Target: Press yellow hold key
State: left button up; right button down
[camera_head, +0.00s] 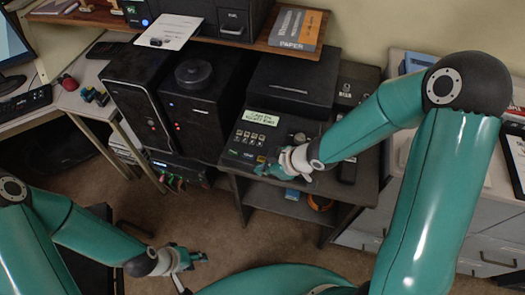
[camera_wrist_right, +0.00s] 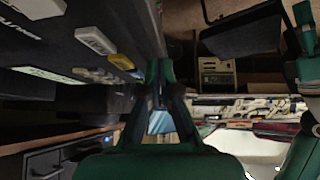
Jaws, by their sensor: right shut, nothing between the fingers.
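The dispatch console (camera_head: 262,134) is a dark unit with a lit green display, light keys and a front row of small coloured keys. A small yellowish key (camera_head: 261,159) shows at the right end of that front row, close to my right gripper (camera_head: 262,171). My right gripper is shut and empty, at the console's front edge. In the right wrist view its fingertips (camera_wrist_right: 160,68) are together beside the console face; contact with a key cannot be made out. A pale yellowish key (camera_wrist_right: 121,62) shows left of the fingertips. My left gripper (camera_head: 202,257) hangs low over the floor, its jaws unclear.
A black box (camera_head: 292,82) stands behind the console, and dark computer towers (camera_head: 190,107) stand to its left. A black handset (camera_head: 348,170) lies to its right. A shelf (camera_head: 258,38) runs above. Carpeted floor (camera_head: 230,232) is open in front of the console stand.

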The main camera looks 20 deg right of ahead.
pick_arm(q)
jog(key=shift+r, duration=0.45)
pick_arm(e)
jog(key=w+d+r+n+t, duration=0.2)
jog(key=w+r+n, duration=0.2)
jog(key=r, duration=0.6)
jog(key=n, duration=0.2)
jog(key=shift+r+n, duration=0.2)
jog(key=shift+n, duration=0.1)
pick_arm(q)
jog(key=shift+f, duration=0.1)
pick_arm(e)
notch_tip(320, 180, down, 8)
jog(key=b, duration=0.8)
jog(key=shift+a, duration=0.1)
pick_arm(q)
notch_tip(320, 180, down, 9)
jog(key=b, duration=0.1)
pick_arm(e)
jog(key=shift+f, duration=0.45)
pick_arm(q)
jog(key=shift+f+b, duration=0.25)
jog(key=shift+b, duration=0.1)
pick_arm(e)
jog(key=shift+s+f, duration=0.15)
jog(key=shift+f, duration=0.2)
